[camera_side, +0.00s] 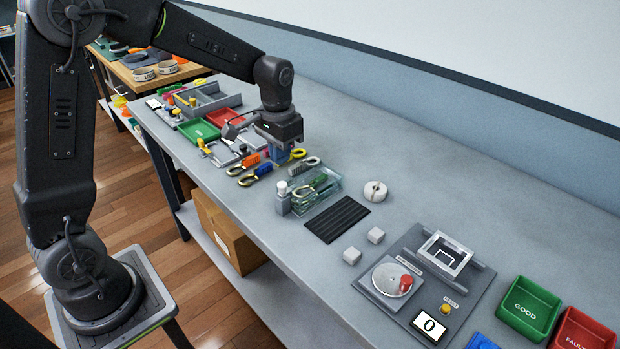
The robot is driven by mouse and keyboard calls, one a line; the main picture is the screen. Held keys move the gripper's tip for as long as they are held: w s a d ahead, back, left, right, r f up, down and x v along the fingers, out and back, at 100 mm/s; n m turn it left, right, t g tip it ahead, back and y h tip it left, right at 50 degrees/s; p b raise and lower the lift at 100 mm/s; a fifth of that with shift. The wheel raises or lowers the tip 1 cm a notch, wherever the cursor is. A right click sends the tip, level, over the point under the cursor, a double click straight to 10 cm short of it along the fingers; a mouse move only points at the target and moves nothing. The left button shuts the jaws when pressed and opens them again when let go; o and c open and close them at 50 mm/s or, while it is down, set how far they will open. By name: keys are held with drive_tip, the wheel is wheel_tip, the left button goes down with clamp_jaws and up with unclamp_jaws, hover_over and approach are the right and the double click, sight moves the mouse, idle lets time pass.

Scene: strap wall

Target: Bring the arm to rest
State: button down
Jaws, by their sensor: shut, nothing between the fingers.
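My arm reaches from the left over the grey workbench (430,165). My gripper (279,156) points down above the bench, close to a group of hand tools. Its fingers look shut and I see nothing held in them. Orange-handled pliers (243,164) and blue-handled pliers (256,175) lie just to its left and in front. I cannot tell the exact height of the fingertips above the bench.
A clear tray (330,190) with green-handled pliers, a black ribbed mat (337,219), a white roll (375,191) and a device panel (425,285) lie to the right. Green GOOD (528,308) and red FAULTY (583,330) bins stand far right. The bench's back right is clear.

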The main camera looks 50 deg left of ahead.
drive_tip(key=c, duration=1.8)
unclamp_jaws()
drive_tip(key=shift+o, duration=0.4)
drive_tip(key=shift+r, duration=0.25)
wheel_tip(320, 180, up, 6)
drive_tip(key=shift+f, duration=0.25)
drive_tip(key=s+d+r+t, duration=0.2)
drive_tip(key=s+d, duration=0.1)
drive_tip(key=s, duration=0.7)
drive_tip(key=s+d+r+t, duration=0.2)
drive_tip(key=s+d+t, duration=0.1)
drive_tip(key=s, duration=0.7)
drive_tip(key=shift+s+t, duration=0.2)
drive_tip(key=shift+t, duration=0.1)
